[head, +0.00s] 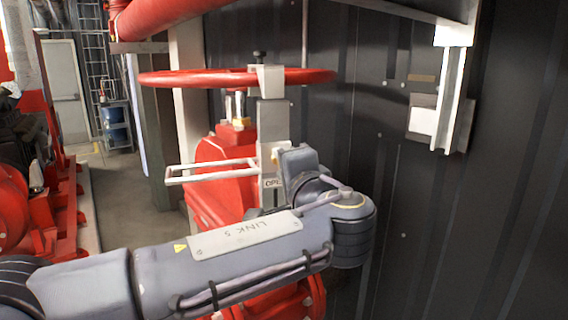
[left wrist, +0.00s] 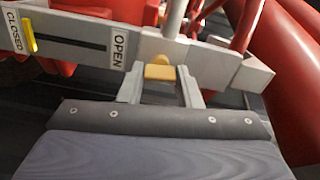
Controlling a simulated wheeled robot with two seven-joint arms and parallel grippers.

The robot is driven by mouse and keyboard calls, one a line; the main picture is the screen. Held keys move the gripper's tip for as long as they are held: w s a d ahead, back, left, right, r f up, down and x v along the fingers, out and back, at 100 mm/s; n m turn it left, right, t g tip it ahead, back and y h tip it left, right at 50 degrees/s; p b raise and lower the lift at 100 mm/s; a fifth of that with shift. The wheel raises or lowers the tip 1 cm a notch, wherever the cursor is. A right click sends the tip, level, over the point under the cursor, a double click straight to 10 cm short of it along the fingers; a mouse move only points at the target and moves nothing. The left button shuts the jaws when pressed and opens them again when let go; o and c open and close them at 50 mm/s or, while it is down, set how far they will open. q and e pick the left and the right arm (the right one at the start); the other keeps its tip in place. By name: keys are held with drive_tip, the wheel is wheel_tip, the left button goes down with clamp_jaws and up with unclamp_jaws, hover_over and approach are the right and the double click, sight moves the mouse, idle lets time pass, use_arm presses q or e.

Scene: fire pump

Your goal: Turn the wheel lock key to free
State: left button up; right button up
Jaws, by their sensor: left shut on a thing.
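The red wheel (head: 215,79) lies flat on top of the valve in the head view. A grey lock bracket (head: 272,115) stands beneath it. In the left wrist view, the lock bar (left wrist: 215,62) carries a slot between the labels CLOSED (left wrist: 12,32) and OPEN (left wrist: 119,48). A yellow indicator (left wrist: 29,36) stands at the CLOSED end. The tan lock key (left wrist: 159,72) lies between the fingers of my left gripper (left wrist: 160,82), which is shut on it at the bar. In the head view, my left gripper (head: 281,152) is at the bracket, partly hidden by its own hand. My right gripper is not in view.
A white rectangular frame (head: 210,177) sticks out left of the bracket. The red valve body (head: 217,190) is below. A dark panelled wall (head: 375,130) stands close on the right, with a white metal beam (head: 450,98). Open floor (head: 125,200) shows at left.

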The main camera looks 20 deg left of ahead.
use_arm(q)
drive_tip(key=shift+m, duration=0.7)
drive_tip(key=o, duration=0.7)
drive_tip(key=shift+d, duration=0.1)
drive_tip(key=b+v, duration=0.1)
drive_tip(key=v, duration=0.6)
drive_tip(key=shift+s+d+b, duration=0.2)
drive_tip(key=shift+s+b, duration=0.1)
drive_tip(key=shift+s, duration=0.05)
